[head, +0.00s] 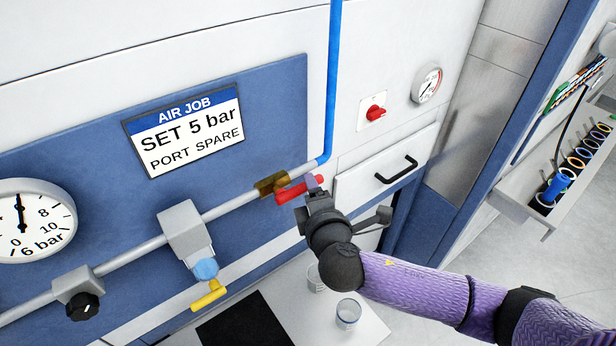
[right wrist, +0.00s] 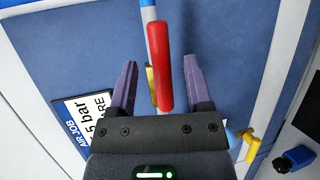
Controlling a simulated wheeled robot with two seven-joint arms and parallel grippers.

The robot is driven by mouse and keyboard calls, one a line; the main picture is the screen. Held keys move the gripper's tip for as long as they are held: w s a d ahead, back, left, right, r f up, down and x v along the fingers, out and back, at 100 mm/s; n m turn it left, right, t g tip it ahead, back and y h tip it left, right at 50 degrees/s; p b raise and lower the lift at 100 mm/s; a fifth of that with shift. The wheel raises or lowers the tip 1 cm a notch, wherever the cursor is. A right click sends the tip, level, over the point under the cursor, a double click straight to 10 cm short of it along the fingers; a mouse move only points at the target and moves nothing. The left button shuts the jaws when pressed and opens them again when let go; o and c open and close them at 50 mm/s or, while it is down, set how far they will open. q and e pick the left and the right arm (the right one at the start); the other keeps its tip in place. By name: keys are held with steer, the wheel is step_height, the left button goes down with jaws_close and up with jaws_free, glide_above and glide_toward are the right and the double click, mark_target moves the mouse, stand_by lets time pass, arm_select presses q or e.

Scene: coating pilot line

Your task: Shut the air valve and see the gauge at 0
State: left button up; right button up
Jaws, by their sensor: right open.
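The air valve has a brass body (head: 271,184) and a red lever handle (head: 298,188), which lies roughly in line with the grey pipe. The handle also shows in the right wrist view (right wrist: 163,66). My right gripper (head: 316,184) is at the handle's right end. In the right wrist view its purple fingers (right wrist: 160,80) are open, one on each side of the handle, with gaps between. The large round gauge (head: 28,220) is at the left edge, partly cut off. Its needle points about straight up, away from 0. My left gripper is not in view.
A sign (head: 186,128) reads "SET 5 bar". A regulator (head: 184,230), a yellow lever (head: 209,296) and a black knob (head: 83,306) sit along the pipe. A red switch (head: 376,113), small gauge (head: 427,83) and drawer handle (head: 397,170) are at right. Cups (head: 348,313) stand below.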

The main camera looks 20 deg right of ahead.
steer(key=shift+x, duration=1.75)
steer(key=shift+d, duration=0.1)
jaws_close()
steer(key=shift+f, duration=0.1)
